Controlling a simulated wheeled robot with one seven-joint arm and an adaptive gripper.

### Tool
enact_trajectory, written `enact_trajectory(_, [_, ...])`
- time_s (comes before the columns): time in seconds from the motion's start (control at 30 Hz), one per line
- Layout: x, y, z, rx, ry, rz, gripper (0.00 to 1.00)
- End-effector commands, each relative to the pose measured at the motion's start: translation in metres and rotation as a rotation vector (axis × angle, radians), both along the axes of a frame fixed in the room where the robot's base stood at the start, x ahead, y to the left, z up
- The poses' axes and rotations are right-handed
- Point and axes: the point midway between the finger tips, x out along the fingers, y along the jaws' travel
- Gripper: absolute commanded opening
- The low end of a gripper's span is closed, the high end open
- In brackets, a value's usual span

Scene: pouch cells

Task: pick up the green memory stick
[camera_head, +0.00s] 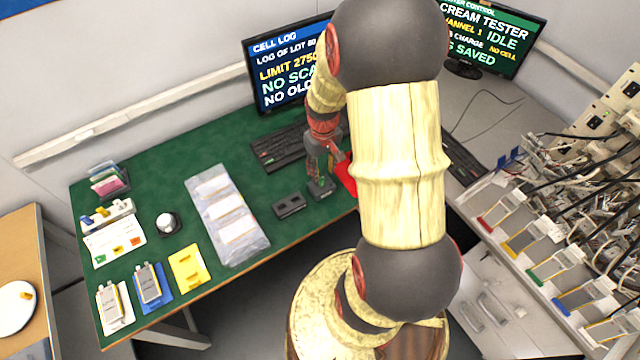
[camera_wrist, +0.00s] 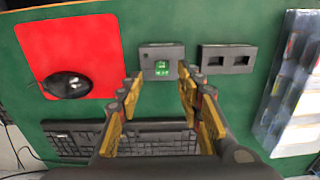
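The green memory stick (camera_wrist: 162,69) shows in the wrist view as a small bright green piece at the front of a dark grey block (camera_wrist: 161,50). I cannot tell how far it sits in the block. My gripper (camera_wrist: 158,85) is open, with one yellow-and-dark finger on each side of the stick's line and nothing visible between them. The fingertips look close to the stick; I see no contact. In the head view my gripper (camera_head: 323,168) points down over the green desk near that block, and the stick is too small to make out there.
A dark two-slot block (camera_wrist: 227,58) stands just right of the grey block. A red mat (camera_wrist: 70,40) with a black mouse (camera_wrist: 67,85) lies left. A keyboard (camera_wrist: 75,140) lies close under my gripper. A clear sheet of pouches (camera_head: 228,215) lies farther off on the desk.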

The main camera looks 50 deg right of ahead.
Motion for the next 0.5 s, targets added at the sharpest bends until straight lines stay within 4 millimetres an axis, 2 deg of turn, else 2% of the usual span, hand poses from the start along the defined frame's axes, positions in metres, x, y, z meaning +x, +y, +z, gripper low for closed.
enact_trajectory(0.17, [0.0,0.003,-0.017,0.001,0.002,0.0,0.36])
enact_trajectory(0.33, [0.001,0.005,-0.043,0.001,0.002,0.0,0.36])
enact_trajectory(0.5, [0.001,0.004,-0.052,0.0,-0.001,-0.001,0.36])
